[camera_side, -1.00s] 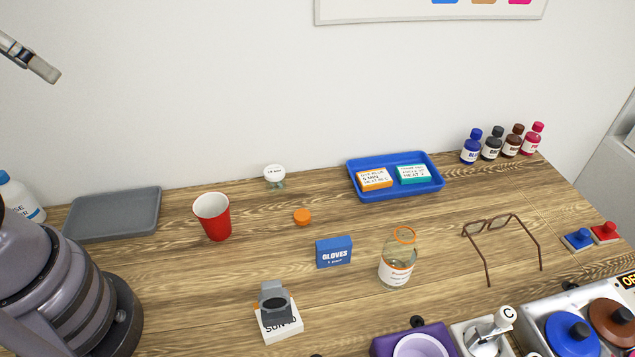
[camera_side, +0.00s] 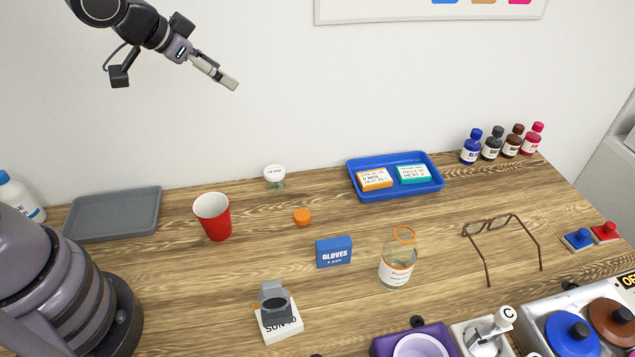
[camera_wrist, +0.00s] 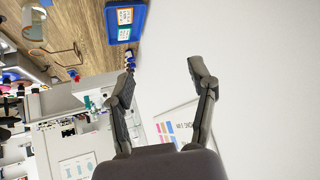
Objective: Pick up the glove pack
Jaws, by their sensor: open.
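The glove pack (camera_side: 334,252) is a small blue box with white "GLOVES" lettering, standing on the wooden table near the middle in the side view. My gripper (camera_side: 231,82) is high above the table's back left, in front of the wall and well away from the pack. In the wrist view my gripper (camera_wrist: 162,86) has its two fingers spread apart with nothing between them. I cannot make out the glove pack in the wrist view.
A clear bottle (camera_side: 397,265) stands just right of the pack.

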